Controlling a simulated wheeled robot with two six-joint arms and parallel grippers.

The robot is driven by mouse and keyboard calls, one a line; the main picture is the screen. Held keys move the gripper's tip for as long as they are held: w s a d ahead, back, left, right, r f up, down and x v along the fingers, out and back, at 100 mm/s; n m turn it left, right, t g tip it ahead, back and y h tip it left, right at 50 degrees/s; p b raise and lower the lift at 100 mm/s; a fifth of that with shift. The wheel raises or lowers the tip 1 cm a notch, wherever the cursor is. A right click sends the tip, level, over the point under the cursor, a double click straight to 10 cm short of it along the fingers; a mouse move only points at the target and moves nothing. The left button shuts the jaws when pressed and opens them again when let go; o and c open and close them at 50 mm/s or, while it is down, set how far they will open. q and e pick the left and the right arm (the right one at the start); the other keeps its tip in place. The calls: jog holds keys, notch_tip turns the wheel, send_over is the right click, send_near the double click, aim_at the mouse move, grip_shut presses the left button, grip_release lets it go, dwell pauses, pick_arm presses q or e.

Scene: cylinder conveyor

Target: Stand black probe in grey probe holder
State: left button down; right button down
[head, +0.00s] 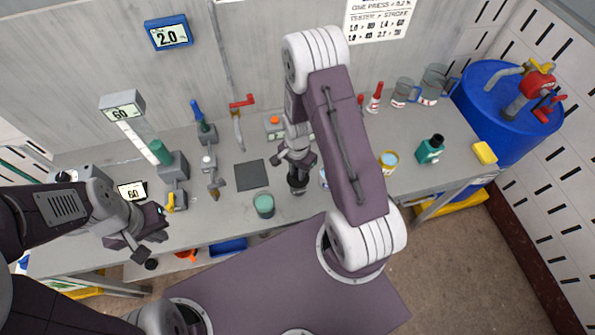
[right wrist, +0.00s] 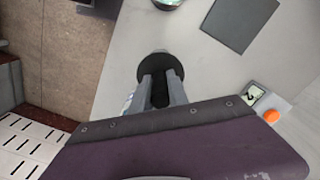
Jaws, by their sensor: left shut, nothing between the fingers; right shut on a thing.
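My right gripper (head: 297,160) is shut on the black probe (head: 297,180) over the bench, to the right of the dark square pad. In the right wrist view my right gripper (right wrist: 162,88) has its fingers on both sides of the black probe (right wrist: 160,92), with a round black disc (right wrist: 153,65) at its far end. I cannot tell whether the disc touches the bench, and I cannot make out the grey probe holder for certain. My left gripper (head: 148,243) is shut and empty near the bench's front left edge.
A cup of green liquid (head: 263,206) stands in front of the dark square pad (head: 251,175). A box with an orange button (head: 274,124) is behind my right gripper. Grey stands with a green cylinder (head: 160,152) are at left. Jugs (head: 404,91) and a blue drum (head: 492,95) are at right.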

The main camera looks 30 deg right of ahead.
jog(key=shift+f, duration=0.15)
jog(key=c, duration=1.2)
grip_release()
notch_tip(320, 180, up, 9)
jog(key=shift+r+b, duration=0.1)
jog(key=shift+b, duration=0.85)
